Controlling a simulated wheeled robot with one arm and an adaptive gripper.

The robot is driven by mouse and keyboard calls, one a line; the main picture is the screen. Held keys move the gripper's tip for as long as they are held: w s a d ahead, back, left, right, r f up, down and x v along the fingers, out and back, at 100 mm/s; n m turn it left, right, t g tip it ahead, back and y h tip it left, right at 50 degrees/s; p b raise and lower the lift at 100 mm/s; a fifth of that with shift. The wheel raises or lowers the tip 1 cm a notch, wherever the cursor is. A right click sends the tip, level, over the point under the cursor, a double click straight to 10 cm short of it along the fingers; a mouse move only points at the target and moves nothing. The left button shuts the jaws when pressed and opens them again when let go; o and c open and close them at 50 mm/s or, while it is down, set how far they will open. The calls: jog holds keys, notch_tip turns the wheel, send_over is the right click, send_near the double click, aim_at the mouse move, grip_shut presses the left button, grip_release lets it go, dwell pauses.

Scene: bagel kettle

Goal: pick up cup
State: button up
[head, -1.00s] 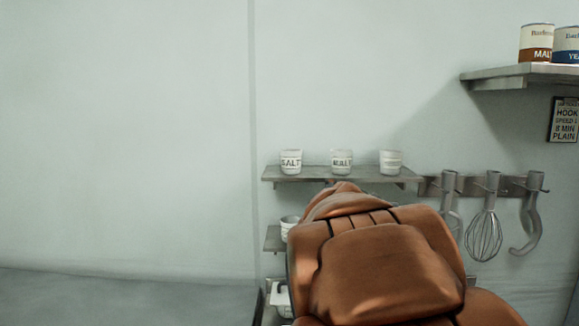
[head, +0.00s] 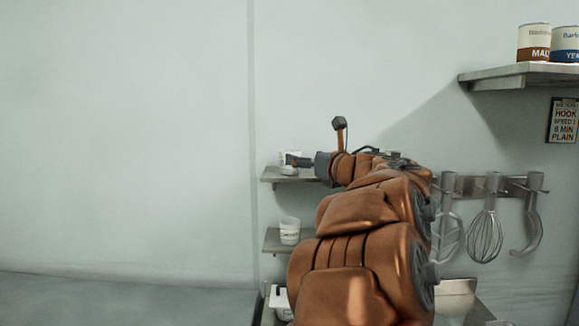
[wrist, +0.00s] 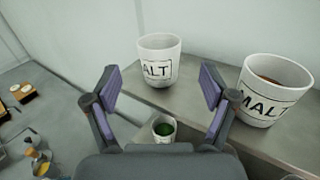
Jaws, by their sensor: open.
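My gripper (wrist: 159,86) is open and empty, with its fingers spread at the front edge of the upper shelf. A white cup (wrist: 159,62) with "ALT" showing on its label stands upright on that shelf, just beyond and between the fingertips, apart from them. A second white cup (wrist: 272,90) labelled MALT, with brown contents, stands to the right of the right finger. In the head view my gripper (head: 302,161) is at the shelf's left end and partly covers a white cup (head: 289,155). My arm hides the other cups there.
A lower shelf holds a white cup (head: 289,231), seen below my gripper in the wrist view with green contents (wrist: 164,128). A whisk (head: 485,235) and other tools hang at right. A high shelf (head: 520,76) holds tins. The wall at left is clear.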

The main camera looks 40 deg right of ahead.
aim_at(292, 173)
jog(key=shift+w+d+f+p, duration=0.1)
jog(key=shift+w+p, duration=0.65)
jog(key=shift+w, duration=1.15)
jog(key=shift+w+d+f+p, duration=0.1)
jog(key=shift+w+p, duration=0.6)
jog(key=shift+w, duration=1.2)
jog(key=shift+w+f, duration=0.1)
jog(key=shift+w, duration=0.05)
jog(key=c, duration=1.2)
jog(key=shift+c, duration=0.2)
jog(key=shift+r, duration=1.65)
jog(key=shift+s+r+b, duration=0.15)
jog(key=shift+s+b, duration=0.3)
jog(key=shift+s, duration=0.2)
jog(key=s+a+r+b, duration=0.1)
jog(key=s+a+b, duration=0.1)
jog(key=s, duration=1.2)
jog(key=shift+s+r+b, duration=0.2)
jog(key=shift+s+b, duration=0.15)
jog(key=shift+b, duration=0.4)
